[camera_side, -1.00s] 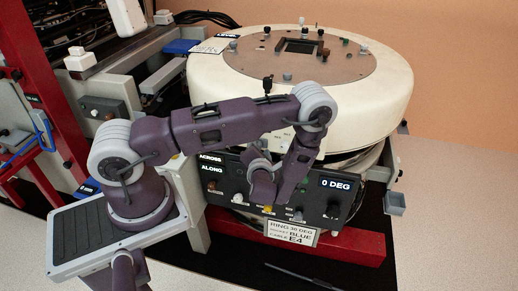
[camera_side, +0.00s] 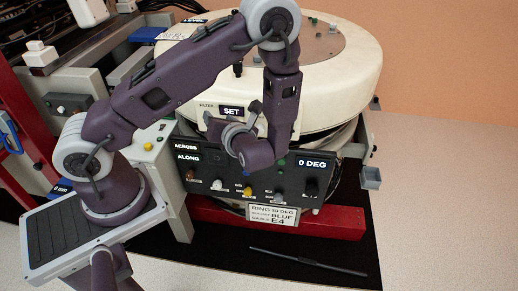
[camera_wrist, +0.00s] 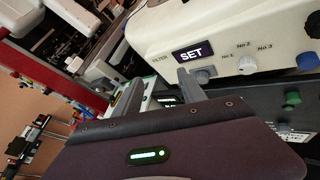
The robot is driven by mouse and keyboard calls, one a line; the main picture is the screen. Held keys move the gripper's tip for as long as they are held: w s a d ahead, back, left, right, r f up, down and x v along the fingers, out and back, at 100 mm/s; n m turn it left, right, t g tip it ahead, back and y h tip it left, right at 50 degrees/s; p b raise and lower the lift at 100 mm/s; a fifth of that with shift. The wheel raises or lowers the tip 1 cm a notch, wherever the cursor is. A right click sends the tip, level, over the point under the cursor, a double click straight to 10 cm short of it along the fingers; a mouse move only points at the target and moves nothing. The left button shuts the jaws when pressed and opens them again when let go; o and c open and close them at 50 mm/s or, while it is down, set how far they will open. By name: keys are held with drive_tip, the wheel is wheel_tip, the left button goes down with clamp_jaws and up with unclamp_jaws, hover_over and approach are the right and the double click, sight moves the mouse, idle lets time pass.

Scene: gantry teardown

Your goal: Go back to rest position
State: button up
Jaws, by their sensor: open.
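My gripper (camera_wrist: 160,93) shows in the wrist view with its two grey fingers apart and nothing between them. In the side view, my wrist is raised in front of the round cream machine (camera_side: 330,90), just above the dark control panel (camera_side: 205,165).
The panel has several knobs and a 0 DEG display (camera_side: 313,163). A red beam (camera_side: 335,221) with a sign reading RING 30 DEG (camera_side: 272,216) is below. A dark rod (camera_side: 308,262) lies on the black mat. Red and grey framework stands at the left.

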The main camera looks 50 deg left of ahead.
drive_tip(key=s+d+r+n+g+h, duration=0.3)
drive_tip(key=s+r+n+g+h, duration=0.2)
drive_tip(key=s+r+n, duration=0.65)
drive_tip(key=s+d+r+n+t+h, duration=0.1)
drive_tip(key=d+r+n+t+h, duration=0.2)
drive_tip(key=d+n, duration=0.3)
drive_tip(key=s+d+r+n+t+h, duration=0.2)
drive_tip(key=d+r+n+t+h, duration=0.2)
drive_tip(key=d+n+h, duration=0.2)
drive_tip(key=shift+d+r+n+t, duration=0.3)
drive_tip(key=shift+d+n, duration=0.35)
drive_tip(key=shift+n, duration=0.3)
drive_tip(key=shift+c, duration=0.2)
